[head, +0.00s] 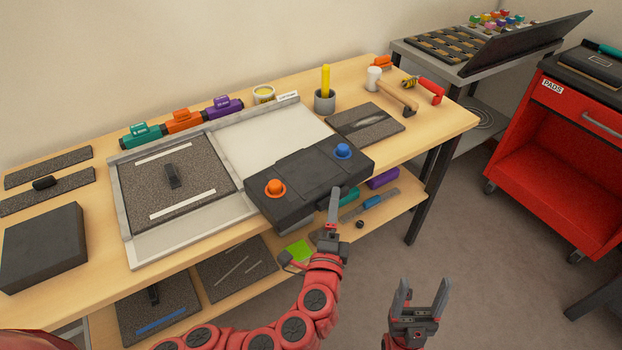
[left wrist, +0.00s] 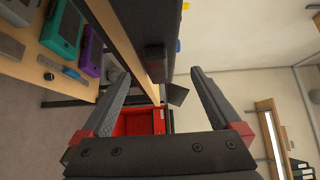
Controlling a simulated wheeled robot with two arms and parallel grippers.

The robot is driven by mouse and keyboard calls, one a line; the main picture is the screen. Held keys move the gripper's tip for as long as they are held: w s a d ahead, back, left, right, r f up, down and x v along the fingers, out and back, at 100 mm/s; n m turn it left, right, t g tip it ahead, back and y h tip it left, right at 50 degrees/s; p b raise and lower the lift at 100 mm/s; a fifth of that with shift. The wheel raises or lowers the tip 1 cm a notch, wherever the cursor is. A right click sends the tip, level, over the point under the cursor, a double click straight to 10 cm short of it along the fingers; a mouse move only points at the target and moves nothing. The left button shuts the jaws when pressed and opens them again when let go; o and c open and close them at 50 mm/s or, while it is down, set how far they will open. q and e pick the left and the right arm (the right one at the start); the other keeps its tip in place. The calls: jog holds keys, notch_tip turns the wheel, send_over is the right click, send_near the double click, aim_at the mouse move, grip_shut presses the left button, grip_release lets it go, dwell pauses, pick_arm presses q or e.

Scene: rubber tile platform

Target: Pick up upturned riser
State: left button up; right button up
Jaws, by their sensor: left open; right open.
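The riser seems to be the dark grey slab (head: 310,186) with an orange knob (head: 275,188) and a blue knob (head: 343,151) standing up from its face. It lies across the front edge of the bench, partly over the pale tray. My left gripper (head: 331,214) is open at its front edge, with one finger by the slab's near side. In the left wrist view a dark body (left wrist: 150,35), likely the slab, shows ahead of the parted fingers (left wrist: 163,80). Whether they touch is unclear. My right gripper (head: 420,292) is open and empty, off the bench over the floor.
A tile with a handle (head: 195,185) lies in the framed tray left of the slab. A grey cup (head: 325,101), a dark tile (head: 366,125) and a mallet (head: 398,94) are behind it. The lower shelf (head: 405,198) holds tools. A red cart (head: 570,150) stands right; floor between is clear.

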aim_at(311, 178)
pick_arm(q)
jog(key=shift+w+d+f+p, duration=0.15)
jog(key=shift+w+p, duration=0.1)
jog(key=shift+w, duration=1.35)
jog(key=shift+w+d+r+p, duration=0.1)
jog(key=shift+w+p, duration=0.1)
jog(key=shift+w, duration=1.4)
grip_shut()
